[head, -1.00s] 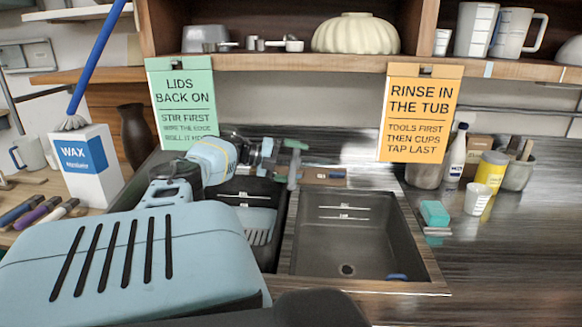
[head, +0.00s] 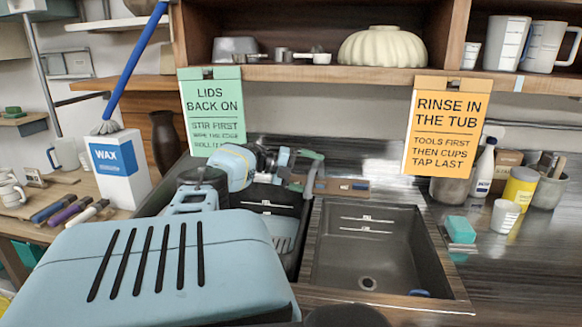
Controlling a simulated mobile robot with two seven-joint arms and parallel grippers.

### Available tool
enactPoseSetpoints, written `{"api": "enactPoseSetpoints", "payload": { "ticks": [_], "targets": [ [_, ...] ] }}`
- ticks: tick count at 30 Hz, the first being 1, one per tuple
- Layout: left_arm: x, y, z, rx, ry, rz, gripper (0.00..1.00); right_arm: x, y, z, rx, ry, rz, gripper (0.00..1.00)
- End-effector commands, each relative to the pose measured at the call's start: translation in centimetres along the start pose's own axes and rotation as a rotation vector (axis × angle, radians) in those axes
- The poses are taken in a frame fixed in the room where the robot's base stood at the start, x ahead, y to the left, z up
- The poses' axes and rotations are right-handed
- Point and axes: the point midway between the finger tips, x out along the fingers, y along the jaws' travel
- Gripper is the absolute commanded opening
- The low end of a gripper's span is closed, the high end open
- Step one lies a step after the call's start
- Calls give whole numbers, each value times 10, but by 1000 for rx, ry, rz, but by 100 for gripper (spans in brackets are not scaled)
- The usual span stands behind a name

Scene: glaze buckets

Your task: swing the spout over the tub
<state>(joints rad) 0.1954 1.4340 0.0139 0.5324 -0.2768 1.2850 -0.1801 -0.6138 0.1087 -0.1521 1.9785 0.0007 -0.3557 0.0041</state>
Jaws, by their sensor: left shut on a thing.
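The tap's grey spout (head: 312,178), with a green piece at its top, stands behind the sink near the wall between the two basins. My left gripper (head: 284,164) is at the spout's left side and shut on it; the fingertips are small and partly hidden. The right dark basin (head: 375,250) is empty, with white marks on its back wall, a drain and a blue item at its front right corner. The left basin (head: 268,207) is partly hidden by my left arm. The spout's exact direction is hard to tell. My right gripper is not in view.
A green sign (head: 212,110) and an orange sign (head: 440,125) hang from the shelf. A teal sponge (head: 460,230), a white cup (head: 504,216) and a yellow can (head: 520,187) stand right of the sink. A wax box (head: 118,168) stands at left.

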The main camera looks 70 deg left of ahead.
Motion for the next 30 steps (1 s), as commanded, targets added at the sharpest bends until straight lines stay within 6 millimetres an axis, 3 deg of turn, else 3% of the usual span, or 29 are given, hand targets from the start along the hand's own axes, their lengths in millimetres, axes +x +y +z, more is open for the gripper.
{"api": "enactPoseSetpoints", "payload": {
  "ticks": [1,14,15,16,17,30],
  "targets": [
    [-5,-23,-1,3,23,-45,82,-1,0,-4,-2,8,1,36],
    [-30,-18,4,3,22,-42,81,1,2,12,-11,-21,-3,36],
    [-32,-18,5,3,22,-41,71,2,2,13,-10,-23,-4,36],
    [-34,-17,5,3,22,-40,48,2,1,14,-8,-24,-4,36],
    [-35,-16,5,3,21,-38,43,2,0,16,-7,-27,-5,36],
    [-46,-4,9,-3,18,-18,43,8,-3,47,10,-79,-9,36]
  ]
}}
